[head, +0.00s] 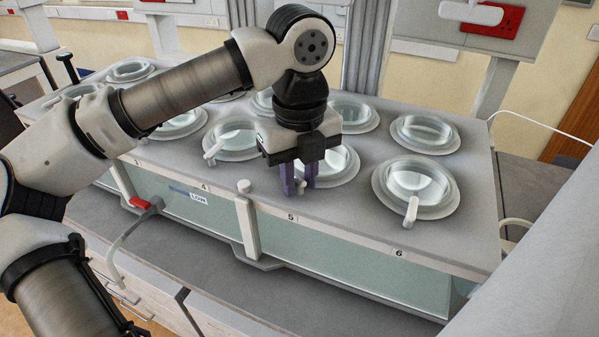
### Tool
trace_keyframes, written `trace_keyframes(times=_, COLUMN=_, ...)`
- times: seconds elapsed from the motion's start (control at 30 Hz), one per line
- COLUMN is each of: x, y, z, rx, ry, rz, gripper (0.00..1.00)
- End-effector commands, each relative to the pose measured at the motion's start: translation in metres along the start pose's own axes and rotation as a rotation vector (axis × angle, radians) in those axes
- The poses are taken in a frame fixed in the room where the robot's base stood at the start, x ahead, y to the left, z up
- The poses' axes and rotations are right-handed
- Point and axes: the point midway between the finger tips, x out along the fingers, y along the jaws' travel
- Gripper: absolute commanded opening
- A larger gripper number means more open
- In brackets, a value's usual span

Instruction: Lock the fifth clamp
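The fifth vessel (337,165) is a round glass-lidded port behind the front label 5 (291,217), partly hidden by my gripper. Its small white clamp handle (301,187) shows at the front of the rim, low between my fingers. My gripper (300,184) points down over it, its two purple fingers apart on either side of the handle. A narrow gap shows between the fingers; contact with the handle is not clear.
The sixth lid (425,177) has a white handle (411,212) pointing forward. The fourth lid (232,140) has a handle (215,150) pointing front-left. More lids stand behind. A white post (249,225) with a knob and a red-tipped lever (138,203) are on the bath's front.

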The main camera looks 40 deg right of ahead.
Motion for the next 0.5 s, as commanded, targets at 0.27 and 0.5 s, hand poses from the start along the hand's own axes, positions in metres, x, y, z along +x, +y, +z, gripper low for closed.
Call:
trace_keyframes(times=0.27, x=-0.0004, y=0.0, z=0.0001, rx=0.0, ry=0.0, rz=0.0, gripper=0.0)
trace_keyframes(times=0.5, x=-0.0001, y=0.0, z=0.0002, rx=0.012, ry=0.0, rz=0.0, gripper=0.0)
